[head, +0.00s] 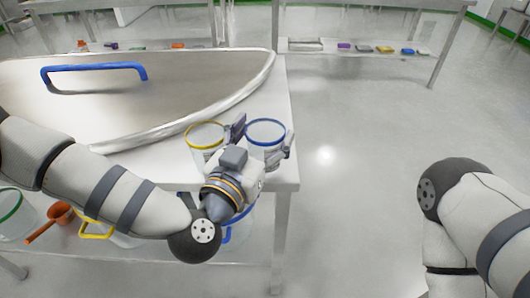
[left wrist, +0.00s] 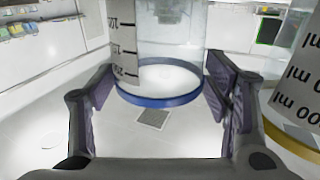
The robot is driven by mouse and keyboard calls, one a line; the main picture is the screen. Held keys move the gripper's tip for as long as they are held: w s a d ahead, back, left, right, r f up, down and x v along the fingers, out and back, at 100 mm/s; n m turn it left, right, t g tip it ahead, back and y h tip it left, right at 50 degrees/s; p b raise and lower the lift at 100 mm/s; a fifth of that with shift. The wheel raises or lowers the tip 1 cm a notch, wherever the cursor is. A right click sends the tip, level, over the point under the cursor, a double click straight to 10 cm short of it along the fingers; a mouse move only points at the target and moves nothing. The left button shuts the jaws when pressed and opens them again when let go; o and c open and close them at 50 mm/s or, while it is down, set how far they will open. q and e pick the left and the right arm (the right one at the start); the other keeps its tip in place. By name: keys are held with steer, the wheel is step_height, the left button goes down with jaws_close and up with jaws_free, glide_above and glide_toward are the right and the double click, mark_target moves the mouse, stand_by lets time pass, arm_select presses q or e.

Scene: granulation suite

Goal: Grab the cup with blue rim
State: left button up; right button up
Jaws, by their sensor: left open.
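The clear cup with the blue rim (head: 265,122) stands upright near the right end of the metal table. My left gripper (head: 263,139) is open over the table's edge, its fingers pointing at this cup, one towards each side of it. In the left wrist view the blue rim (left wrist: 158,101) shows between the open fingers (left wrist: 160,85), with a label with ml markings on the cup wall. I cannot tell whether a finger touches it. A clear cup with a yellow rim (head: 205,127) stands just left of it. My right gripper is out of view.
A large metal lid with a blue handle (head: 95,72) lies on the table (head: 284,95) to the left. A lower shelf holds an orange scoop (head: 58,214) and a green-rimmed container (head: 12,208). The floor right of the table is clear.

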arm_select(q)
steer(key=shift+w+d+f, duration=0.15)
steer(key=shift+w+d, duration=0.05)
steer(key=shift+w, duration=0.25)
steer(key=shift+r, duration=0.25)
steer(key=c, duration=0.8)
